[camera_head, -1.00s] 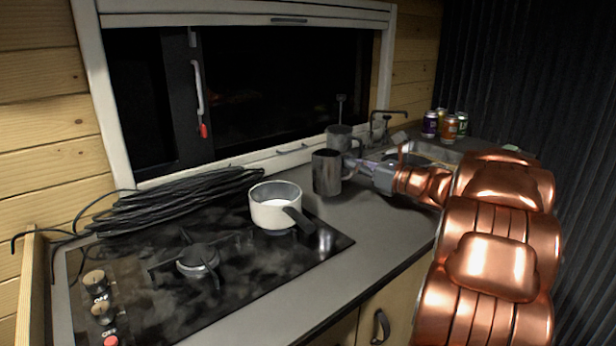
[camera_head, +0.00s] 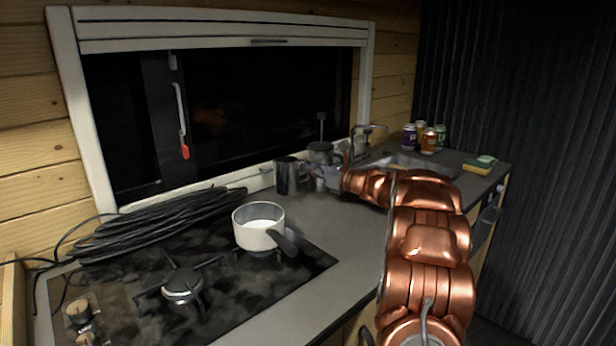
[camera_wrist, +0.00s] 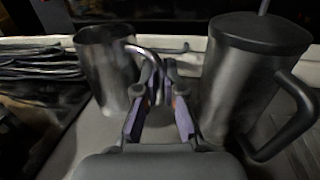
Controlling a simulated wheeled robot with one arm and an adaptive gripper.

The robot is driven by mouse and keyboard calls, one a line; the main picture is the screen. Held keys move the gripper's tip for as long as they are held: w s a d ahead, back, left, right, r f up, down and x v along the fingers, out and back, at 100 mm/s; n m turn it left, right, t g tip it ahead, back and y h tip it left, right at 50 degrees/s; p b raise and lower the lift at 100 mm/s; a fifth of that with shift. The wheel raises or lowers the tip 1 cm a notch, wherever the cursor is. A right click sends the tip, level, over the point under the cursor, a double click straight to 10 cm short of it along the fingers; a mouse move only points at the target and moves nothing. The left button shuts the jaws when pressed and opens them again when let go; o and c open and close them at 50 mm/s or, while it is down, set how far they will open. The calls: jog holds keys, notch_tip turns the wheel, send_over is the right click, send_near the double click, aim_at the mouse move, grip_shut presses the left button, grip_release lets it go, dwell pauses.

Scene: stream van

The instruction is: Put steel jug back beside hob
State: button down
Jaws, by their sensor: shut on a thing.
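The steel jug (camera_head: 288,176) is an open-topped metal cylinder, upright at the back of the worktop, right of the hob (camera_head: 205,285) and near the window sill. In the wrist view the jug (camera_wrist: 108,72) is at left, with its curved handle between my fingers. My gripper (camera_wrist: 160,75) is shut on that handle; in the head view my gripper (camera_head: 326,178) is at the jug's right side. The jug's base looks at worktop level, but I cannot tell whether it bears on it.
A lidded steel press (camera_wrist: 250,75) with a handle stands close right of my gripper. A white saucepan (camera_head: 258,228) sits on the hob's rear right. Coiled black cable (camera_head: 160,215) lies behind the hob. The sink (camera_head: 410,165), several cans (camera_head: 428,140) and a sponge (camera_head: 480,165) are farther right.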

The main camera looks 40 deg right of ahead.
jog(key=f, duration=0.1)
jog(key=w+f+p, duration=0.1)
jog(key=f, duration=0.1)
jog(key=shift+w+d+f, duration=0.1)
jog(key=shift+w+f, duration=0.05)
jog(key=shift+f, duration=0.05)
jog(key=shift+f+b, duration=0.25)
jog(key=shift+b, duration=0.15)
jog(key=c, duration=1.3)
grip_release()
jog(key=shift+r, duration=0.2)
